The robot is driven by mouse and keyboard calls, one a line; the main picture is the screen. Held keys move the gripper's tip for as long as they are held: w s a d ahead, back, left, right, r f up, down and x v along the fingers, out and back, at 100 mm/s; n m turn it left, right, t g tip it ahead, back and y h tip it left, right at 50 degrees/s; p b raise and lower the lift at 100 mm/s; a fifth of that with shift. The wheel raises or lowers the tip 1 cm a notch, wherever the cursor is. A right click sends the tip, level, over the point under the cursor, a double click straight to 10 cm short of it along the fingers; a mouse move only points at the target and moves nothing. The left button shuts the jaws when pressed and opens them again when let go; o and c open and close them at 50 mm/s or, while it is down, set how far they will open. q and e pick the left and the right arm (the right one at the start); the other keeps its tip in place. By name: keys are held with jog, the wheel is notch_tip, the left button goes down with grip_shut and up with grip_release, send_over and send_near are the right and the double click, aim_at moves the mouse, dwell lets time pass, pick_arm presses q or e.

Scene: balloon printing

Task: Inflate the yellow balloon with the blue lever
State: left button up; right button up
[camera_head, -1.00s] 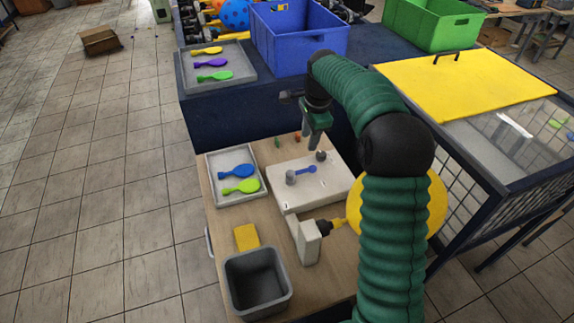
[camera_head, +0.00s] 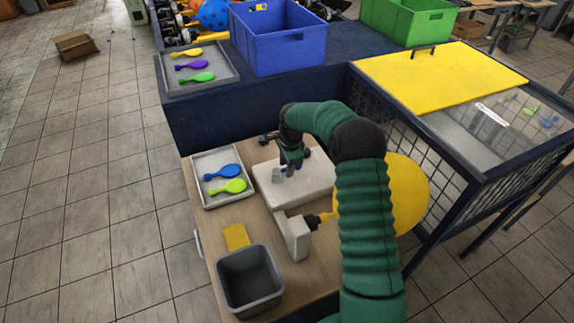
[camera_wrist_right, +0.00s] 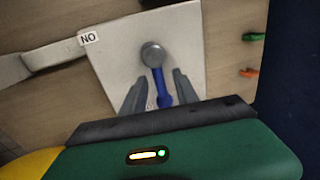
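The yellow balloon (camera_head: 408,195) is large and round. It sits at the machine's nozzle (camera_head: 312,222), partly hidden behind my right arm; a yellow edge at the lower left of the wrist view may be part of it. The blue lever (camera_wrist_right: 160,86) runs from a grey round pivot (camera_wrist_right: 152,54) on the white panel (camera_wrist_right: 112,72). My right gripper (camera_head: 289,168) is low over this panel and hides most of the lever in the head view. In the wrist view its two fingers (camera_wrist_right: 158,92) stand apart, one on each side of the lever, with gaps visible. My left gripper is out of view.
A grey tray (camera_head: 208,203) with a blue and a lime deflated balloon lies left of the panel. A grey bin (camera_head: 249,300) and a yellow block (camera_head: 236,236) are in front. A dark blue counter with bins stands behind; a caged table (camera_head: 460,150) is at the right.

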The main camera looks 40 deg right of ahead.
jog(key=shift+s+r, duration=0.1)
jog(key=c, duration=0.6)
jog(key=shift+d, duration=0.15)
grip_shut()
dwell(0.4)
